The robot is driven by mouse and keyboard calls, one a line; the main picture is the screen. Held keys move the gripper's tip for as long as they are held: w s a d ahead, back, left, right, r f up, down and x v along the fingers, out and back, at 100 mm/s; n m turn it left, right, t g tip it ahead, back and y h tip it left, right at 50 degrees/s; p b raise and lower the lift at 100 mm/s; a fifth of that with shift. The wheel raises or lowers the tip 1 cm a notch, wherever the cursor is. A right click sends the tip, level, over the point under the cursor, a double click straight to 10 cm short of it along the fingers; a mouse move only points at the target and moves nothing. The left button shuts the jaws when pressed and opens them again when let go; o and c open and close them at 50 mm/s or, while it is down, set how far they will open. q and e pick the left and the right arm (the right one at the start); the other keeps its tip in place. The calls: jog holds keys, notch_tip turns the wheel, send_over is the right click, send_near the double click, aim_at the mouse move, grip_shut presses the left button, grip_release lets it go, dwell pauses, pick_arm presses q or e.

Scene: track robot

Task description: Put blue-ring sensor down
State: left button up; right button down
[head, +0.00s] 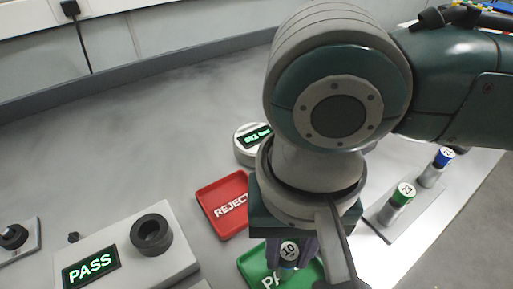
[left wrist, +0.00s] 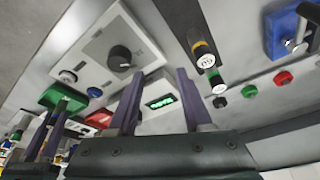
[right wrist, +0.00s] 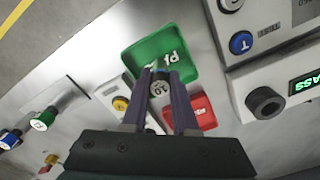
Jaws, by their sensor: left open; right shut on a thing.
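My right gripper (right wrist: 160,76) is shut on a sensor (right wrist: 157,91) with a white cap marked 10 and some blue showing on it. The tray also shows in the right wrist view (right wrist: 184,50). I cannot tell whether the sensor touches the tray floor. My right wrist hides much of the tray in the head view. My left gripper (left wrist: 160,76) is open and empty in the left wrist view, and out of the head view.
A red REJECT tray (head: 222,207) lies beside the green one. A tester (head: 135,247) showing PASS stands at left, and a round device with a green display (head: 250,152) behind. A green-ring sensor (head: 402,195) and a blue-ring sensor (head: 441,160) stand at right. The back left table is clear.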

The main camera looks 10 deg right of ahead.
aim_at(288, 251)
pick_arm(q)
jog(key=shift+f, duration=0.15)
pick_arm(e)
jog(key=shift+f, duration=0.1)
jog(key=shift+f, duration=0.2)
pick_arm(q)
jog(key=shift+a, duration=0.1)
pick_arm(e)
jog(key=c, duration=0.7)
grip_release()
notch_tip(288, 251, up, 12)
jog(key=p, duration=0.4)
jog(key=s+a+f+n+t+y, duration=0.2)
jog(key=s+a+n+y, duration=0.1)
jog(key=a+y, duration=0.1)
pick_arm(q)
notch_tip(288, 251, up, 3)
jog(key=shift+r, duration=0.15)
pick_arm(e)
jog(key=s+d+f+h, duration=0.1)
jog(key=d, duration=0.3)
jog(key=s+d+f+n+t+h, duration=0.1)
jog(key=s+d, duration=0.1)
jog(key=d, duration=0.3)
jog(key=s+d+f+h, duration=0.1)
jog(key=s+d, duration=0.1)
jog(key=d, duration=0.3)
jog(key=shift+d+f+n+t+h, duration=0.25)
jog(key=shift+f+n+t+h, duration=0.05)
jog(key=shift+f+n+h, duration=0.1)
